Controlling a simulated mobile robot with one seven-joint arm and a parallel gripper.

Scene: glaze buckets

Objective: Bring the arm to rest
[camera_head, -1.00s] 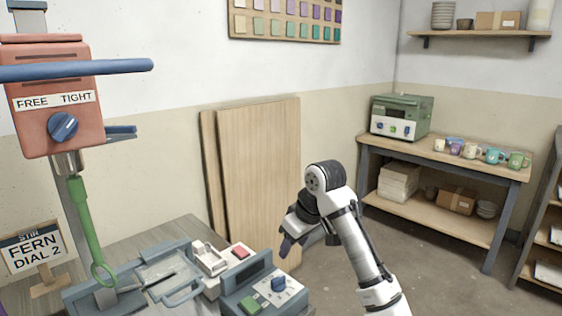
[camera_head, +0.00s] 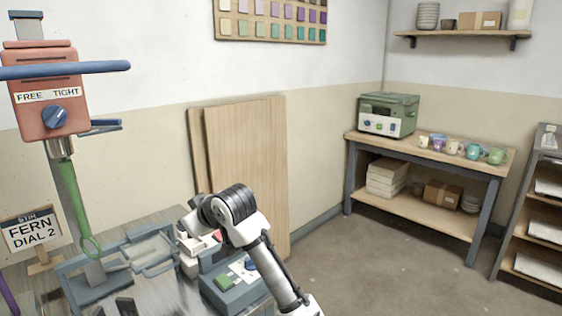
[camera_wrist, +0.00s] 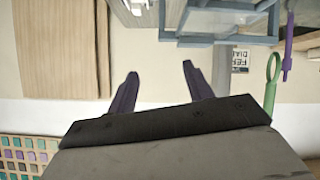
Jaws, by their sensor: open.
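My arm (camera_head: 262,258) rises from the bottom edge in the head view, and its dark bent joint (camera_head: 235,205) is in front of the boards and the table's right end. In the wrist view my gripper (camera_wrist: 160,70) is open, its two dark purple fingers apart with nothing between them. I cannot make out the fingers surely in the head view. The wrist picture is upside down, with wall between the fingers and the blue-grey frame (camera_wrist: 225,22) near the top.
The red mixer head (camera_head: 50,100) with a green looped stirrer (camera_head: 72,195) stands at left. A FERN DIAL 2 sign (camera_head: 32,230), a blue-grey tray frame (camera_head: 150,250) and a control box (camera_head: 232,285) crowd the table. Floor (camera_head: 400,262) at right is clear.

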